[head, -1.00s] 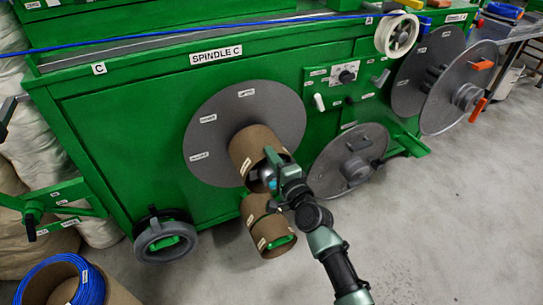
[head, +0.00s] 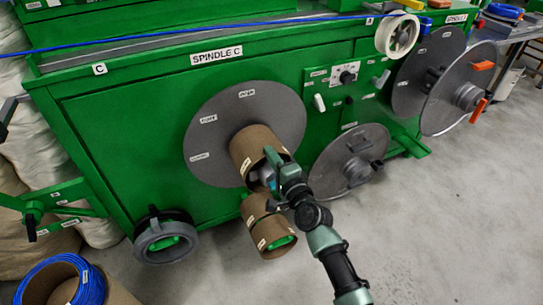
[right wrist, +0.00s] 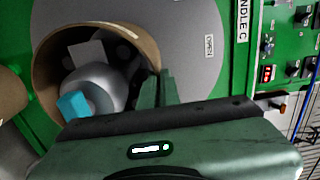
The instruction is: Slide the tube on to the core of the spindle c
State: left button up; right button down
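The grey disc of spindle C (head: 222,110) stands upright on the green machine front, under the SPINDLE C sign. The brown cardboard tube (head: 252,145) sits around the spindle's core, its back end close to the disc. In the right wrist view the tube's rim (right wrist: 48,48) surrounds the silver core (right wrist: 100,82), which has a cyan block at its end. My right gripper (head: 276,168) is at the tube's front rim. In the right wrist view its fingers (right wrist: 158,88) straddle the tube's right wall and look closed on it. My left gripper is out of view.
A grey ring (head: 165,243) is at the machine's foot. Another grey disc (head: 333,165) leans to the right. A blue cable coil (head: 60,282) is at lower left. The floor at right is clear.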

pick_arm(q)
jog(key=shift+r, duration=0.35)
pick_arm(e)
jog(key=shift+w+a, duration=0.1)
jog(key=shift+w, duration=0.25)
jog(key=shift+w, duration=0.15)
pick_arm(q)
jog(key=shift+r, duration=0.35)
pick_arm(e)
jog(key=shift+w+a, duration=0.1)
jog(key=shift+w, duration=0.15)
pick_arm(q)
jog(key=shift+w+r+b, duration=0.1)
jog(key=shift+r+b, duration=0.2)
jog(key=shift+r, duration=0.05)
pick_arm(e)
jog(key=shift+w+a, duration=0.1)
jog(key=shift+w, duration=0.05)
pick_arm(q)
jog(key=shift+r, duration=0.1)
pick_arm(e)
jog(key=shift+r, duration=0.1)
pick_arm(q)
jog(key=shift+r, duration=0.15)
pick_arm(e)
jog(key=shift+r, duration=0.1)
jog(key=shift+w, duration=0.1)
dwell(0.4)
